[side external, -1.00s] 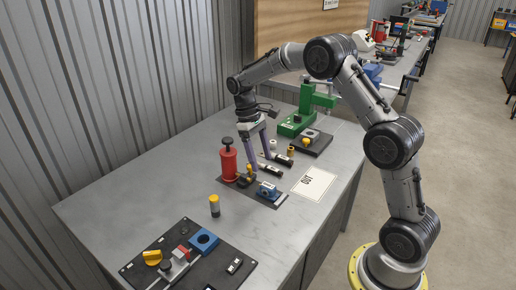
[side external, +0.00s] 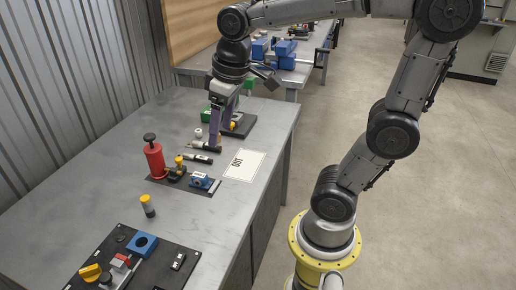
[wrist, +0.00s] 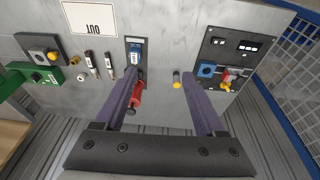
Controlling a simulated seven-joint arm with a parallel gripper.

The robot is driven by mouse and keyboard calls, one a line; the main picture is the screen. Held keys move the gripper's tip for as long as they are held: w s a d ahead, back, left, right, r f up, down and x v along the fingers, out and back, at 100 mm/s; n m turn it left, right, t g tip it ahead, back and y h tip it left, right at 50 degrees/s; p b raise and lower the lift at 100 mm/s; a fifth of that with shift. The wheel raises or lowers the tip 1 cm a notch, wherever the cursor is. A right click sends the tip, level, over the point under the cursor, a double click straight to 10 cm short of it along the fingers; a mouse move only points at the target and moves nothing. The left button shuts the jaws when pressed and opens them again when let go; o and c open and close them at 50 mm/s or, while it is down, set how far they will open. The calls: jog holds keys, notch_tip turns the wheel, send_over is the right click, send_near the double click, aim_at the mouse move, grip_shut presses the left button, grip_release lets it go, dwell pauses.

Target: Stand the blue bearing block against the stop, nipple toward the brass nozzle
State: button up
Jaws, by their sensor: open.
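A blue bearing block (side external: 201,180) with a pale face sits on a small dark mat (side external: 196,193) near the table's right edge. It also shows in the wrist view (wrist: 136,54). A dark fitting with a yellow top (side external: 179,163), possibly the brass nozzle, stands between it and a red pump (side external: 155,160). The nipple and stop are too small to make out. My gripper (side external: 222,140) is open and empty, pointing down above the table, beyond the block in the side view.
A yellow-capped cylinder (side external: 147,206) stands nearer. A black panel (side external: 187,258) holds another blue piece (side external: 142,244) with a round hole. Bare table lies to the left.

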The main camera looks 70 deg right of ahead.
jog(key=s+a+f+t, duration=0.2)
jog(key=s, duration=0.7)
jog(key=shift+f+t, duration=0.3)
jog(key=shift+t, duration=0.1)
jog(key=shift+a, duration=0.1)
dwell(0.3)
